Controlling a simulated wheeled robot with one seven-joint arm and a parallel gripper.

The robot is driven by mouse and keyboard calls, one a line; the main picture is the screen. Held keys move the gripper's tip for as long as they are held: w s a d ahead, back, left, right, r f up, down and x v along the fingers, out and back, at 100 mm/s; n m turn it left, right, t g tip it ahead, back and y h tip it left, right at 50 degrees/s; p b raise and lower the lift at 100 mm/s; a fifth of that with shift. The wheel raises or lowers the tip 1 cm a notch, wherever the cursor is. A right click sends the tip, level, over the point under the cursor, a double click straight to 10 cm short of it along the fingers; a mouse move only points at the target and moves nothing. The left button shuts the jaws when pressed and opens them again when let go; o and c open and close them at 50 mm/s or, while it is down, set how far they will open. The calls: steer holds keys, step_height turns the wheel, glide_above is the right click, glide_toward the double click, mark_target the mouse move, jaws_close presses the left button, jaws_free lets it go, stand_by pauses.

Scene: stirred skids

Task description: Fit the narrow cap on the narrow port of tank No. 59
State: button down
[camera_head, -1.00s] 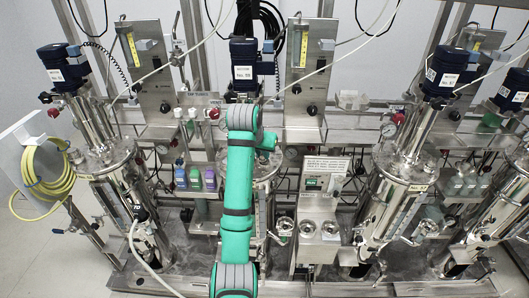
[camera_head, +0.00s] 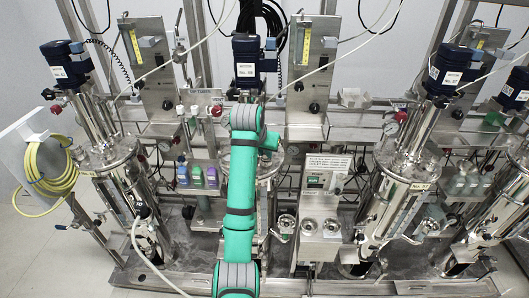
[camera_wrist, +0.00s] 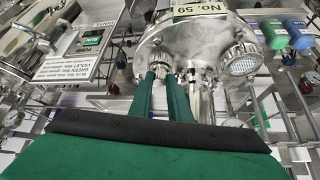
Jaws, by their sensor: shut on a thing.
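Tank No. 59 stands behind my arm in the head view, with its dark blue motor (camera_head: 245,70) above it. The wrist view shows its steel lid (camera_wrist: 205,42) and the "No. 59" plate (camera_wrist: 200,9) close up. My gripper (camera_wrist: 161,76) has its two green fingers closed around a small metal piece at the lid's edge, which looks like the narrow cap (camera_wrist: 160,68). The narrow port is not clearly visible; I cannot tell whether the cap touches it. The head view hides my fingertips behind my arm.
A wider round fitting with a mesh-like face (camera_wrist: 240,62) sits on the lid right of my fingers. Colored bottles (camera_head: 197,176) stand on a rack left of the tank. A labelled control box (camera_head: 325,172) is to its right. Tubes and rails crowd the surroundings.

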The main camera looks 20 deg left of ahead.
steer(key=shift+f, duration=0.15)
steer(key=c, duration=1.6)
jaws_free()
steer(key=shift+w+d, duration=0.1)
steer(key=shift+o, duration=0.7)
steer(key=shift+a, duration=0.2)
steer(key=shift+o, duration=1)
steer(key=shift+d, duration=0.1)
steer(key=shift+d, duration=0.15)
steer(key=shift+a, duration=0.25)
steer(key=shift+s, duration=0.2)
